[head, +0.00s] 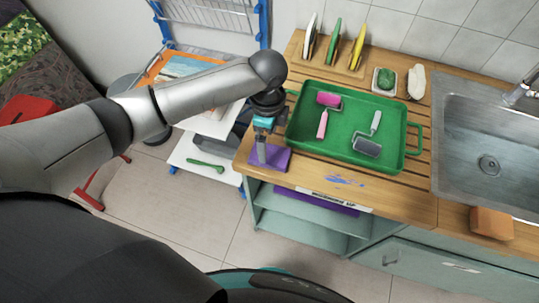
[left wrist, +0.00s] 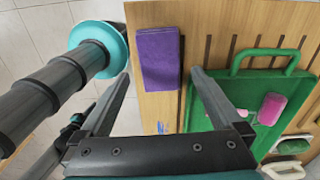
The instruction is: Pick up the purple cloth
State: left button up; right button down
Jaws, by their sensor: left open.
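The purple cloth (head: 282,159) lies folded flat at the left front corner of the wooden counter, left of the green tray. In the left wrist view the cloth (left wrist: 158,58) is a small purple rectangle near the counter edge. My left gripper (head: 262,158) points down over the cloth and hides part of it in the head view. In the left wrist view its two fingers (left wrist: 161,76) are spread apart, one on each side of the cloth's outline. Nothing is between them in their grip; the exact height above the cloth cannot be told.
The green tray (head: 302,141) with two rollers (head: 367,146) stands close right of the cloth. A sink (head: 475,125) and an orange sponge (head: 491,223) are farther right. A white trolley (head: 215,172) stands left of the counter.

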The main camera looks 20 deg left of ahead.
aim_at(269, 154)
pick_arm(q)
jog(key=shift+d+f+b, duration=0.2)
jog(key=shift+f+b, duration=0.1)
jog(key=shift+f, duration=2.45)
jog(key=c, duration=1.3)
notch_tip(269, 154, up, 20)
jog(key=p, duration=0.2)
jog(key=shift+p, duration=0.3)
